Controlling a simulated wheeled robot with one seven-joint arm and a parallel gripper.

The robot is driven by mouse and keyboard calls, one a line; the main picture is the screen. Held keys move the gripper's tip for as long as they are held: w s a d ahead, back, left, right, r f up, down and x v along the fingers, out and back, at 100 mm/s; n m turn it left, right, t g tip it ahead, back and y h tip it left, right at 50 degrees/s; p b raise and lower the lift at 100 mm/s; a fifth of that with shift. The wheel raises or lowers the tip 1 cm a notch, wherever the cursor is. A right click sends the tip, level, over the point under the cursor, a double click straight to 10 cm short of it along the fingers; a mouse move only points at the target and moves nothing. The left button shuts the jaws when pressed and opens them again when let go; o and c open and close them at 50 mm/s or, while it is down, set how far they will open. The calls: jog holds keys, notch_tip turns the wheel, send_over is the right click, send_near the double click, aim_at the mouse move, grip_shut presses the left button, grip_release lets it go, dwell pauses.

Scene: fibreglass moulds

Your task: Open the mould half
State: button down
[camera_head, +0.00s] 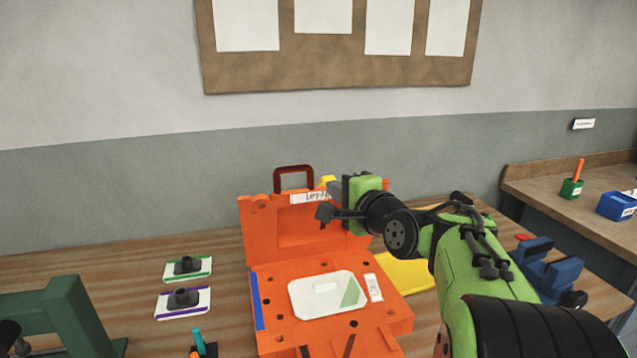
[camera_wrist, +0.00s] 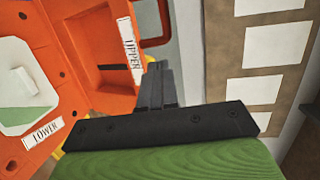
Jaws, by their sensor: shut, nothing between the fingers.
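The orange mould is open on the bench. Its lower half (camera_head: 385,318) lies flat, with a pale tray-like recess (camera_head: 328,294), and a "LOWER" label (camera_wrist: 43,132) shows in the wrist view. Its upper half (camera_head: 262,232) stands upright along the back edge, with a dark red handle (camera_head: 293,170) on top and an "UPPER" label (camera_wrist: 130,50). My gripper (camera_head: 338,190) is at the upper half's right end, near the label. In the wrist view its dark fingers (camera_wrist: 157,84) are together and empty, next to the label. Whether they touch the mould I cannot tell.
Two white cards with dark knobs (camera_head: 187,265) lie left of the mould. A green stand (camera_head: 75,310) is at the front left, a yellow sheet (camera_head: 408,272) behind the mould's right side. Blue blocks (camera_head: 548,265) stand right of my arm. The wall is behind.

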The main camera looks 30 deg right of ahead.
aim_at(311, 173)
jog(key=w, duration=0.5)
jog(key=w+f, duration=0.1)
jog(key=w, duration=0.2)
jog(key=shift+w+f, duration=0.1)
jog(key=shift+w, duration=0.25)
jog(key=shift+w+d+r+p, duration=0.1)
jog(key=shift+w+r+p, duration=0.15)
jog(key=shift+w+p, duration=0.1)
jog(key=w+p, duration=0.1)
jog(key=w+r+p, duration=0.1)
jog(key=w+p, duration=0.1)
jog(key=w+d+p, duration=0.1)
jog(key=w, duration=0.1)
jog(key=shift+r, duration=0.25)
jog(key=shift+w+d+p, duration=0.1)
jog(key=shift+w+p, duration=0.15)
jog(key=shift+p, duration=0.05)
jog(key=shift+f, duration=0.1)
